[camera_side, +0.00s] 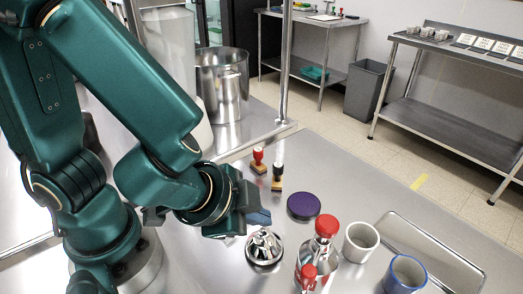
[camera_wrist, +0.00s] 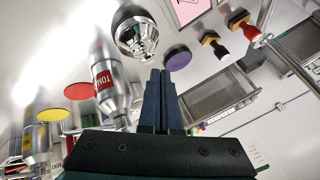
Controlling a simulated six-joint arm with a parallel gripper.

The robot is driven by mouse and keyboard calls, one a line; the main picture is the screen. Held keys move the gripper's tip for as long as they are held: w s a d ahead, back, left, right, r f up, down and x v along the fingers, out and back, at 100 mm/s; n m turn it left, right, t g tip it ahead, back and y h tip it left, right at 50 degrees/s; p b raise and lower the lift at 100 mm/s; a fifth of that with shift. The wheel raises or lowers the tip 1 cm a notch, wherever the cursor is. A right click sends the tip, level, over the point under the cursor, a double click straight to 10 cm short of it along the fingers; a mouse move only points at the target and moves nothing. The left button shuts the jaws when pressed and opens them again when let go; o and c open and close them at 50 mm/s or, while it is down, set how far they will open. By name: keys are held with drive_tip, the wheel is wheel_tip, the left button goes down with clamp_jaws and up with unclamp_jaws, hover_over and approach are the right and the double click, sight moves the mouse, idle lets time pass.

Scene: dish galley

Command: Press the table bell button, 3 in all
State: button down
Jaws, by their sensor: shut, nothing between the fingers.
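The table bell (camera_side: 264,248) is a shiny chrome dome with a small button on top, standing on the steel table in the side view. In the wrist view the bell (camera_wrist: 135,36) is at the upper middle, with its button near the fingertips. My gripper (camera_side: 262,217) is shut and empty, just above and behind the bell in the side view. In the wrist view its dark fingers (camera_wrist: 160,74) lie together, beside the bell's button. A small gap seems to separate fingertips and button; I cannot tell exactly how high they are above it.
A purple disc (camera_side: 304,206), a red-capped bottle (camera_side: 323,240), a white cup (camera_side: 360,242) and a blue-rimmed cup (camera_side: 405,273) stand to the right. A metal tray (camera_side: 445,253) lies farther right. Red-handled (camera_side: 258,158) and black-handled stamps (camera_side: 277,176) stand behind the bell.

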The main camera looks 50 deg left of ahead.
sight(260, 232)
drive_tip(key=shift+f, duration=0.45)
drive_tip(key=shift+f, duration=0.5)
idle(0.7)
drive_tip(key=shift+r, duration=0.95)
drive_tip(key=shift+r, duration=2.55)
